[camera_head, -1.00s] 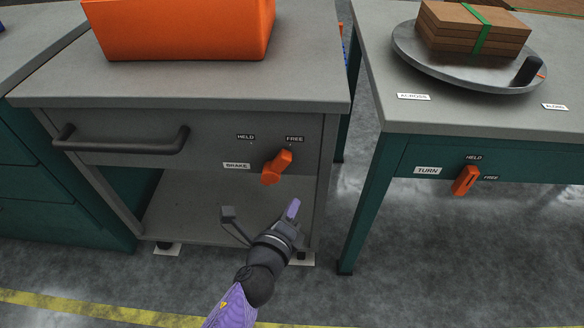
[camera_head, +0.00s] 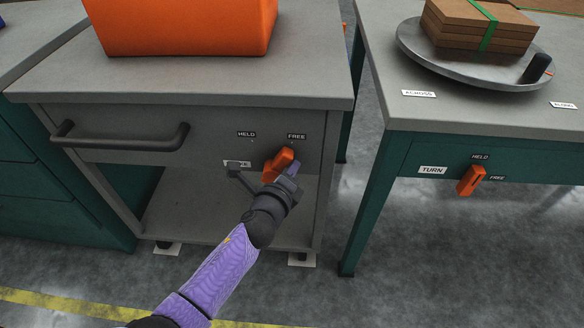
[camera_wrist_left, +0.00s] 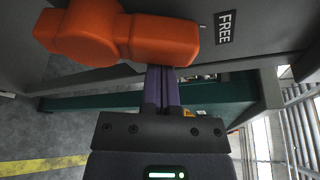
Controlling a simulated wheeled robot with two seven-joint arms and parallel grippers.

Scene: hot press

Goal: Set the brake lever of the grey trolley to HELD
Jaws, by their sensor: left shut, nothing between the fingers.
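The grey trolley (camera_head: 210,136) stands left of centre in the head view. Its orange brake lever (camera_head: 279,163) is on the front panel at the right, and its upper end points up and right toward the FREE label (camera_head: 297,136). The HELD label (camera_head: 247,134) is to the left. My left gripper (camera_head: 294,171) is shut and empty, with its purple fingertips at the lever's right side. In the left wrist view the shut fingers (camera_wrist_left: 162,85) are just below the lever (camera_wrist_left: 115,38), close to its free end; I cannot tell whether they touch. My right gripper is out of view.
The trolley has a black handle (camera_head: 120,138) at the left of its front and an orange bin (camera_head: 185,25) on top. A green table (camera_head: 480,115) to the right carries a turntable with boards and has its own orange TURN lever (camera_head: 471,180).

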